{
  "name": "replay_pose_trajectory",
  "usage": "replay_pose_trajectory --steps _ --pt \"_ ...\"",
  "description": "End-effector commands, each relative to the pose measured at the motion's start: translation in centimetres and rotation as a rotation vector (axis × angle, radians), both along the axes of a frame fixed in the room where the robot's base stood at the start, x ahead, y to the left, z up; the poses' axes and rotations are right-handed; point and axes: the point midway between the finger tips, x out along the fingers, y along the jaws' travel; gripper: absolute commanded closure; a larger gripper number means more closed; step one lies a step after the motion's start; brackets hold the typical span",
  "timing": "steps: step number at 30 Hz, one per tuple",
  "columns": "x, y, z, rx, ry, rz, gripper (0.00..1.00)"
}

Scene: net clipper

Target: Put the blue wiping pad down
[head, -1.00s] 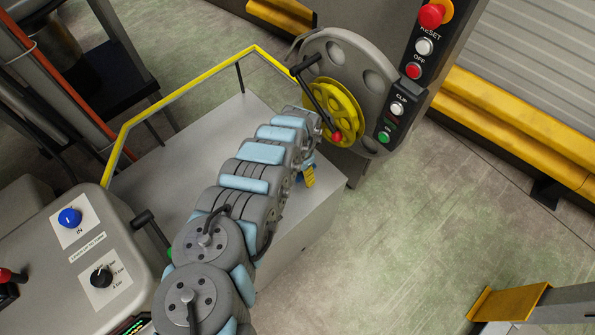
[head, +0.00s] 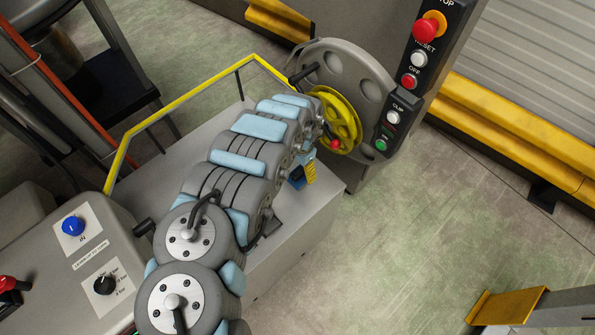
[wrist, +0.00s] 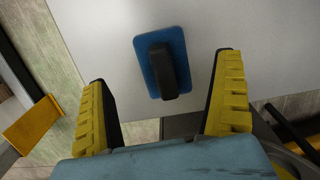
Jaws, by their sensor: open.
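The blue wiping pad (wrist: 149,54) has a black handle on top. In the wrist view it appears to lie flat on the light grey surface, handle facing my camera. My gripper (wrist: 163,72) is open, with one yellow-and-black finger on each side of the pad and a clear gap to both. Nothing is held. In the head view my arm reaches over the grey platform (head: 172,167) and hides much of it.
A grey wheel housing with a yellow wheel (head: 337,120) and a button panel (head: 410,82) stands at the platform's far end. A yellow rail (head: 180,115) runs along the platform's back. A control box (head: 95,260) stands at lower left. Floor at right is open.

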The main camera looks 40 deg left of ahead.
Motion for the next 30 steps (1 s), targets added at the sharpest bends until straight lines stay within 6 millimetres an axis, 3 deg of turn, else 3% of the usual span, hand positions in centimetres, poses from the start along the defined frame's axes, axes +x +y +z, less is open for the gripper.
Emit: replay_pose_trajectory --steps 15,30 --pt "0.6 0.0 5.4 0.002 -0.001 0.000 0.03" --pt "0.6 -0.1 6.1 0.000 0.000 0.000 0.03"
